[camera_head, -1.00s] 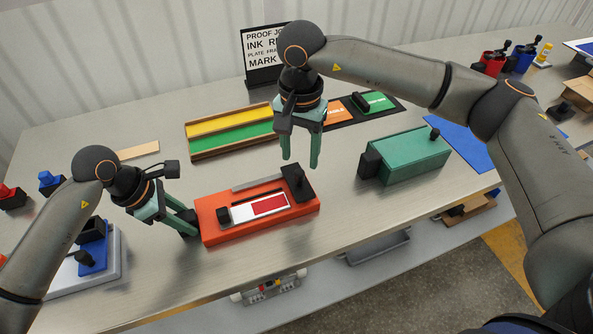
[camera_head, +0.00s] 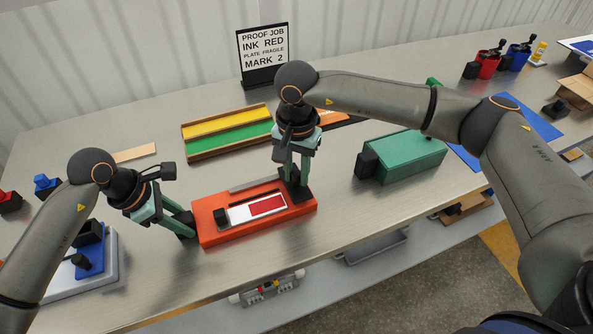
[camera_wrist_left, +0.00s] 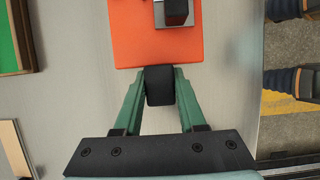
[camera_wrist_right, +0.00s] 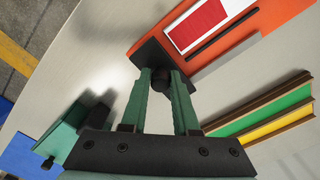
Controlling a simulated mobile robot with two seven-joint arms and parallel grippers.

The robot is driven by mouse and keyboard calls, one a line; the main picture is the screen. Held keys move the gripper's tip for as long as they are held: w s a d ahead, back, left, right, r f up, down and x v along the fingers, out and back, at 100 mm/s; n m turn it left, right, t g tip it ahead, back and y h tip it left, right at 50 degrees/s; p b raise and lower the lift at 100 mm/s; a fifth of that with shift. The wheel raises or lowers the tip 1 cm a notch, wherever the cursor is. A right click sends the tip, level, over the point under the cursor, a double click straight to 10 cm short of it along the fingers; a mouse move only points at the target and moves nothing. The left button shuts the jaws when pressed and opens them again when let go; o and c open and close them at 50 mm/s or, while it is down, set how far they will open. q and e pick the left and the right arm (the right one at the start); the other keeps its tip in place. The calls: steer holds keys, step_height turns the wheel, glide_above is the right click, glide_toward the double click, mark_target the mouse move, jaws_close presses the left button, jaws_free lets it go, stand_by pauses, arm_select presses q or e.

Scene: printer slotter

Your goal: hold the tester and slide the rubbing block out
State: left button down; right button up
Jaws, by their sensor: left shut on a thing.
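The tester (camera_head: 258,226) is an orange-red box on the table, with a white strip and red patch (camera_head: 266,205) on top. My left gripper (camera_head: 188,226) is shut on the black handle (camera_wrist_left: 159,86) at the tester's left end. The rubbing block (camera_head: 302,193) is a black plate with an upright knob, at the tester's right end. My right gripper (camera_head: 292,186) is lowered over it.
A green box with a black end (camera_head: 405,160) stands to the right. A tray with yellow and green strips (camera_head: 228,133) lies behind the tester. A sign (camera_head: 264,53) stands at the back. A white and blue stand (camera_head: 100,262) is at the left. The table's front edge is close.

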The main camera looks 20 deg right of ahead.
jaws_close()
stand_by(0.9)
